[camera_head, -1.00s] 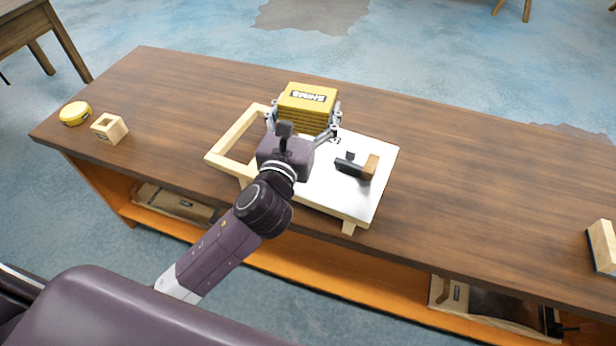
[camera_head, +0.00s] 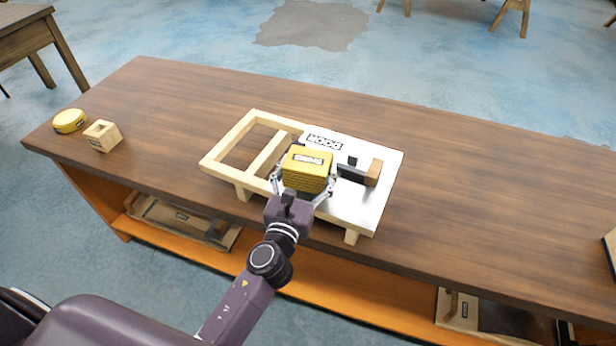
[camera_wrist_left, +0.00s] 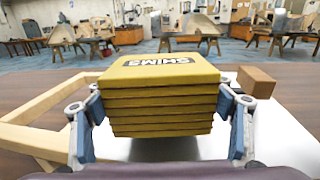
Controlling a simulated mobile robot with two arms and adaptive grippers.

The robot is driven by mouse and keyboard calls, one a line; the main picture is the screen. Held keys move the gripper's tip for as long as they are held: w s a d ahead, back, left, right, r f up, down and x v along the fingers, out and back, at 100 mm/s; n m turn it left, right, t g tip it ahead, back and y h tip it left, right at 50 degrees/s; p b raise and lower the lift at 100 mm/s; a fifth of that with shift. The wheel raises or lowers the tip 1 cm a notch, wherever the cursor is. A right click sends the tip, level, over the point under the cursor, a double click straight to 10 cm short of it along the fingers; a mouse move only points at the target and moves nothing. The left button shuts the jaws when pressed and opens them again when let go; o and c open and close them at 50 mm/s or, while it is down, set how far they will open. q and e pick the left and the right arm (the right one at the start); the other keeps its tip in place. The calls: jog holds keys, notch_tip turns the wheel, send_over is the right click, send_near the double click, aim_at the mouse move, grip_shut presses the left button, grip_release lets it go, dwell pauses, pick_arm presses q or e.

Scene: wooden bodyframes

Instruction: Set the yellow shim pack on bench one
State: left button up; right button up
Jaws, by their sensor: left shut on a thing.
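The yellow shim pack (camera_head: 305,170) is a layered yellow block with a SHIMS label on top. My left gripper (camera_head: 303,187) is shut on it, with one finger on each side. In the head view the pack overlaps the wooden frame with the white panel; the left wrist view shows the pack (camera_wrist_left: 160,95) upright and level between the fingers. I cannot tell from these views whether its underside touches the panel. The long brown wooden bench (camera_head: 460,185) lies under all this. My right gripper is not in view.
The wooden frame (camera_head: 228,150) has an open left part and a white panel (camera_head: 365,205) marked DOOR, with a dark latch and wooden block (camera_head: 373,172). A yellow tape roll (camera_head: 70,121) and small wooden box (camera_head: 102,135) stand at the left end.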

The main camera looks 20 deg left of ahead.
pick_arm(q)
jog(key=shift+f, duration=0.8)
jog(key=shift+f+b, duration=0.2)
jog(key=shift+b, duration=0.15)
jog(key=o, duration=1.4)
